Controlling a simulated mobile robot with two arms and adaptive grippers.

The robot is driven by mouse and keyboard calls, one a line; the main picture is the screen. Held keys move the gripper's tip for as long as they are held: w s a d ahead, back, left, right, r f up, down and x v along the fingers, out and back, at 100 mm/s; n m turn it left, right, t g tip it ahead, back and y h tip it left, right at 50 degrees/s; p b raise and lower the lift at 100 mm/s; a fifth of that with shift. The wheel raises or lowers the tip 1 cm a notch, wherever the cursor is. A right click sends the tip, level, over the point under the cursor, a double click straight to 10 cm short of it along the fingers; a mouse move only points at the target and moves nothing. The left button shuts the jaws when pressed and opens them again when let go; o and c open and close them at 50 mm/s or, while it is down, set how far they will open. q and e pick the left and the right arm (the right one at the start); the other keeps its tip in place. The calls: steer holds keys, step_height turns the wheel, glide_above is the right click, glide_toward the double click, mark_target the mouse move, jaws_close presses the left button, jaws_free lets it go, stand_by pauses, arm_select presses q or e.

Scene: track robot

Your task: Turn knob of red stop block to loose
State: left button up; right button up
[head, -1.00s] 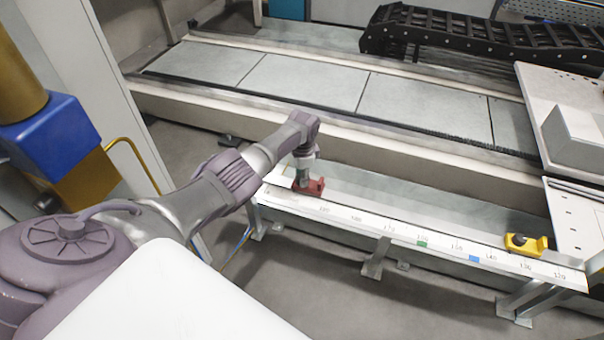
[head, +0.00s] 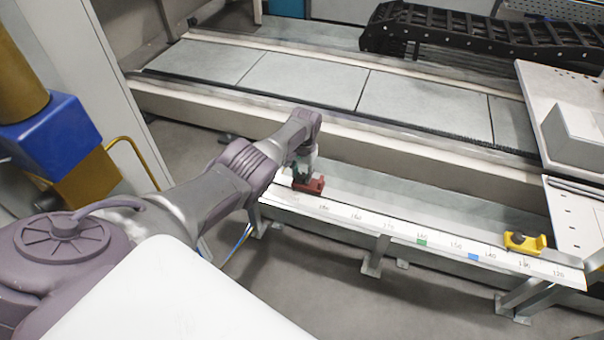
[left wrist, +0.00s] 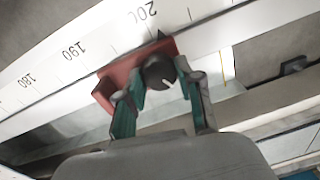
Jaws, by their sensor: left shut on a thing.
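The red stop block (head: 313,186) sits at the left end of the white scale rail. In the left wrist view the red block (left wrist: 118,78) lies near the 200 mark, with its round black knob (left wrist: 158,72) facing the camera. The knob has a short white line on its face. My left gripper (left wrist: 163,84) has its teal fingers on either side of the knob and is shut on it. In the head view the left gripper (head: 303,173) points down at the block and hides the knob. My right gripper is not in view.
The scale rail (head: 390,229) runs right, with green and blue marks. A yellow stop block (head: 525,243) sits near its right end. A black cable chain (head: 480,38) lies at the back right. A blue and gold fixture (head: 50,140) stands at the left.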

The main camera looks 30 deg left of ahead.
mark_target(304, 175)
arm_select(q)
steer(key=shift+n, duration=0.4)
steer(key=o, duration=1.2)
steer(key=shift+c, duration=0.2)
steer(key=shift+r, duration=0.1)
step_height(304, 175, up, 12)
steer(key=shift+d, duration=0.3)
